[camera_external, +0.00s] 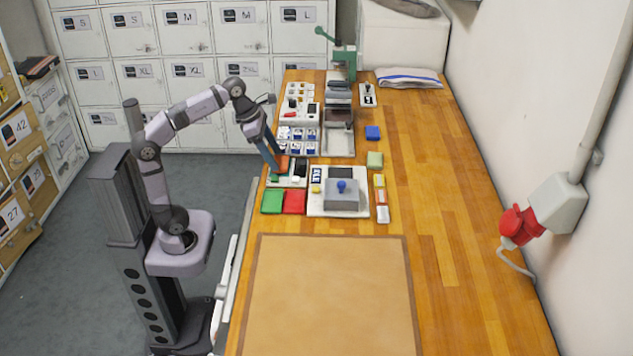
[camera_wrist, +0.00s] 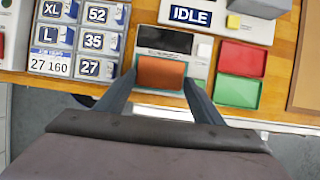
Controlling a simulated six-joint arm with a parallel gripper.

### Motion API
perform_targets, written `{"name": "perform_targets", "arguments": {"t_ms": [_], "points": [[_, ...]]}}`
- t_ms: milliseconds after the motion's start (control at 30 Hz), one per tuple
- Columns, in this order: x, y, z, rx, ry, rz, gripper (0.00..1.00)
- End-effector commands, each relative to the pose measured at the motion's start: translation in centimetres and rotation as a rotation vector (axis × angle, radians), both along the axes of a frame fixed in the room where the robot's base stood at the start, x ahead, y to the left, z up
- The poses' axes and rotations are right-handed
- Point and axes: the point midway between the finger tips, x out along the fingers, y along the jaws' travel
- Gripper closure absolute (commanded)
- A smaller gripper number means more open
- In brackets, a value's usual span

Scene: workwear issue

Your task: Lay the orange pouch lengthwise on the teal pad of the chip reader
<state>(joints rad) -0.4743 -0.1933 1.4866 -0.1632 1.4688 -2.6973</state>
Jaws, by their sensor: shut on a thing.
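The orange pouch (camera_wrist: 162,72) sits between the two fingertips of my gripper (camera_wrist: 160,80) in the wrist view. My gripper is shut on it. The pouch appears over the front part of the chip reader (camera_wrist: 202,72), its long side running left to right across that view. In the external view the pouch (camera_external: 282,163) shows at the fingertips above the chip reader (camera_external: 292,184), with a little green visible there. I cannot tell whether the pouch touches the pad.
A red tray (camera_wrist: 242,56) and a green tray (camera_wrist: 238,90) lie to the right of the reader in the wrist view. A label rack (camera_wrist: 78,40) stands to its left. A box marked IDLE (camera_wrist: 190,15) is behind. The brown mat (camera_external: 325,295) is clear.

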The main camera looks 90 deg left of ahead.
Motion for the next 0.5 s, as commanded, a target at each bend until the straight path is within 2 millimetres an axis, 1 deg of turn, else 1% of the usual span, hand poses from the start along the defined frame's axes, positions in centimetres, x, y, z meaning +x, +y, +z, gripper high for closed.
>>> {"name": "perform_targets", "arguments": {"t_ms": [200, 233, 267, 300, 500], "points": [[-0.02, 0.0, -0.39, 0.0, 0.0, 0.0, 0.71], [-0.02, -0.01, -0.4, 0.0, 0.001, 0.0, 0.36], [-0.02, 0.0, -0.34, 0.0, 0.001, 0.0, 0.29], [-0.01, 0.0, -0.32, 0.0, 0.001, 0.0, 0.2], [-0.01, 0.0, -0.31, 0.0, 0.001, 0.0, 0.2]]}}
